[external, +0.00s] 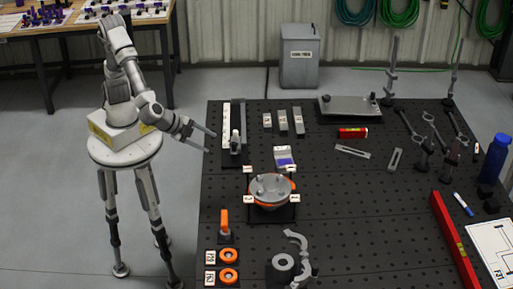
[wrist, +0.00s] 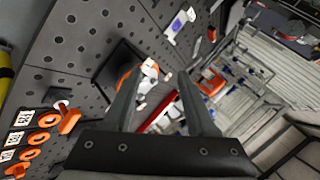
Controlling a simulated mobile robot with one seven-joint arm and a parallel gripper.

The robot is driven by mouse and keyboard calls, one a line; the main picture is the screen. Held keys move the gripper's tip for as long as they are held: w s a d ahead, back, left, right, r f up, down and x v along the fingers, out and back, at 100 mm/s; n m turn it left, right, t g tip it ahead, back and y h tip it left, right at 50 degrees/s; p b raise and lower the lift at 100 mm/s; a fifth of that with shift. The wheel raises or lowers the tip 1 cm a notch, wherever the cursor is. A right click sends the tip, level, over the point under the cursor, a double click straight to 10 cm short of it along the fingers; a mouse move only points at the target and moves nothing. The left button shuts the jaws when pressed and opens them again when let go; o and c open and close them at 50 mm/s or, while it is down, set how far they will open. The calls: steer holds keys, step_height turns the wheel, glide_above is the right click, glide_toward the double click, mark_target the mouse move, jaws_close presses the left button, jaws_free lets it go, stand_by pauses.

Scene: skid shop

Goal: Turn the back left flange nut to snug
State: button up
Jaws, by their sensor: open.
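A round grey flange (external: 270,188) with an orange ring under it sits on a dark square plate near the middle of the perforated table. Small raised nuts or studs show on its top, with white tags around it. The back left nut is too small to tell apart clearly. My gripper (external: 211,142) is open and empty, up and left of the flange by the table's left edge. In the wrist view, my gripper (wrist: 160,73) has its two fingers spread. The dark plate (wrist: 118,62) shows behind the left finger, which hides part of the flange.
An orange upright piece (external: 224,228) and orange rings (external: 228,255) lie front left on the table. A white-and-black fixture (external: 234,135) stands near my gripper. A grey curved wrench-like part (external: 297,246) lies in front of the flange. Bare table lies right of the flange.

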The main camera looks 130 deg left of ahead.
steer(key=w+a+f+m+t+y, duration=0.15)
steer(key=w+m, duration=0.25)
steer(key=m, duration=0.7)
steer(key=m+t+p, duration=0.2)
steer(key=m+t, duration=0.2)
steer(key=m, duration=1.2)
glide_toward(273, 179)
steer(key=shift+g+h, duration=0.25)
steer(key=shift+h, duration=0.1)
steer(key=w+a, duration=0.2)
steer(key=w+a+p, duration=0.1)
steer(key=w+a, duration=0.1)
steer(key=w+a+f, duration=0.1)
steer(key=w+a, duration=0.1)
steer(key=shift+w+a+p, duration=0.3)
steer(key=shift+w+a, duration=0.05)
steer(key=shift+w, duration=0.05)
jaws_close()
